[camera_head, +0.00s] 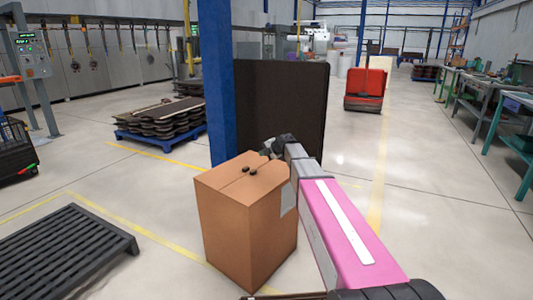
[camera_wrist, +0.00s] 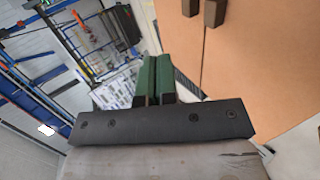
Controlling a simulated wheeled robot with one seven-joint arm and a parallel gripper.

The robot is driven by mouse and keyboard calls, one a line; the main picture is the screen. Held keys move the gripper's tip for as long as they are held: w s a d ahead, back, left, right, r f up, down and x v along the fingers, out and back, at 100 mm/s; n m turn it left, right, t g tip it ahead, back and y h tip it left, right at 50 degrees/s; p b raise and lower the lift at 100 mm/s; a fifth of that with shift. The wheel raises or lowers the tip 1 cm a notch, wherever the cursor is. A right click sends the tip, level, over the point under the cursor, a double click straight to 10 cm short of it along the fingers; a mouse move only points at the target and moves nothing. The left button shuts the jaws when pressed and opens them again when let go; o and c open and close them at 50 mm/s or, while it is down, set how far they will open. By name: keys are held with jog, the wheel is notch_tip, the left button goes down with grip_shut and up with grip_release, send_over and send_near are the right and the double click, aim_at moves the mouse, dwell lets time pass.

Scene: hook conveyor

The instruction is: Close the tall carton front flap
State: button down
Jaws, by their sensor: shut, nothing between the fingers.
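The tall carton (camera_head: 240,225) is a brown box standing upright on the floor in the head view. Its top looks almost flat, with a seam across it and two small dark knobs (camera_head: 252,172) close together near the seam. I cannot tell for sure which panel is the front flap. My gripper (camera_head: 266,153) is at the far edge of the carton's top, partly hidden by my arm. In the wrist view my gripper's green fingers (camera_wrist: 150,65) are together and empty, beside the carton's brown top (camera_wrist: 265,70). The knobs also show there at the upper edge (camera_wrist: 214,12).
A blue post (camera_head: 216,80) and a dark panel (camera_head: 280,105) stand just behind the carton. A black slatted pallet (camera_head: 65,255) lies at the left. A blue pallet with stacked parts (camera_head: 160,120) is farther back. Open floor lies to the right.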

aim_at(254, 170)
jog(key=w+a+f, duration=0.1)
jog(key=f, duration=0.1)
jog(key=w+a+f, duration=0.2)
jog(key=f, duration=0.1)
jog(key=w+a+f, duration=0.1)
jog(key=a+f, duration=0.1)
jog(key=f, duration=0.1)
jog(key=shift+w+f, duration=0.1)
jog(key=shift+w, duration=0.15)
jog(key=shift+w+a+f, duration=0.15)
jog(key=shift+f, duration=0.85)
